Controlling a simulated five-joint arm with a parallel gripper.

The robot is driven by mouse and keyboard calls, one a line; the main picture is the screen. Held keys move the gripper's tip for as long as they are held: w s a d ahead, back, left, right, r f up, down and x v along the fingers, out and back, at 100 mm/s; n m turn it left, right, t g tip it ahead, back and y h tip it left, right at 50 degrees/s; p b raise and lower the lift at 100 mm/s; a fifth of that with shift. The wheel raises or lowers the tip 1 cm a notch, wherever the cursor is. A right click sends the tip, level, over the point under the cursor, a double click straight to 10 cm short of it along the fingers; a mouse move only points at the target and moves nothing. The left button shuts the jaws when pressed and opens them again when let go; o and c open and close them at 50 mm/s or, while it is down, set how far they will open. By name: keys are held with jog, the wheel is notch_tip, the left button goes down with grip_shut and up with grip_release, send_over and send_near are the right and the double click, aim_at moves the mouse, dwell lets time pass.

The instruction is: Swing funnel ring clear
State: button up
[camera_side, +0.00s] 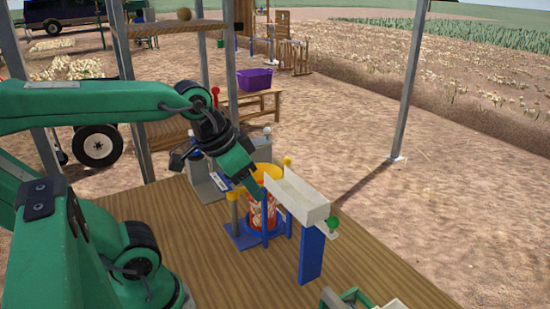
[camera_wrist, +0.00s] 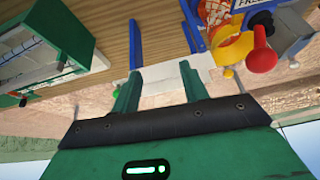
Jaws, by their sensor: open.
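The yellow funnel ring (camera_side: 267,172) sits over the top of a red and white patterned bag (camera_side: 263,212) in a blue stand (camera_side: 243,238). In the wrist view the yellow ring (camera_wrist: 234,48) shows at the upper right, around the mouth of the patterned bag (camera_wrist: 215,14). My gripper (camera_side: 256,191) is open, pointing down in front of the ring and bag in the side view; I cannot tell whether it touches them. In the wrist view my gripper's two green fingers (camera_wrist: 160,90) stand apart, with the pale chute (camera_wrist: 172,76) behind them and nothing held.
The pale chute (camera_side: 296,196) on a blue post (camera_side: 312,254) stands right of the bag, with a green knob (camera_side: 332,222). A grey box (camera_side: 205,182) stands behind left. A red knob (camera_wrist: 262,60) shows beside the ring.

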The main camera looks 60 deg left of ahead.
jog(key=w+a+m+g, duration=0.3)
jog(key=w+a+m, duration=0.2)
jog(key=w+a, duration=0.3)
jog(key=w+a+m+g, duration=0.4)
jog(key=w+a, duration=0.4)
jog(key=w, duration=0.5)
jog(key=shift+a+r+m+h, duration=0.3)
jog(key=shift+m+h, duration=0.1)
jog(key=shift+m, duration=0.5)
jog(key=shift+f, duration=0.2)
jog(key=shift+s+d+f, duration=0.15)
jog(key=shift+s+f, duration=0.05)
jog(key=shift+f, duration=1)
jog(key=shift+s+d+f, duration=0.1)
jog(key=shift+s+f, duration=0.1)
jog(key=shift+f, duration=1.05)
jog(key=shift+s+d+f, duration=0.15)
jog(key=shift+s+f, duration=0.05)
jog(key=shift+f, duration=1)
jog(key=shift+c, duration=0.4)
jog(key=shift+a, duration=0.1)
grip_shut()
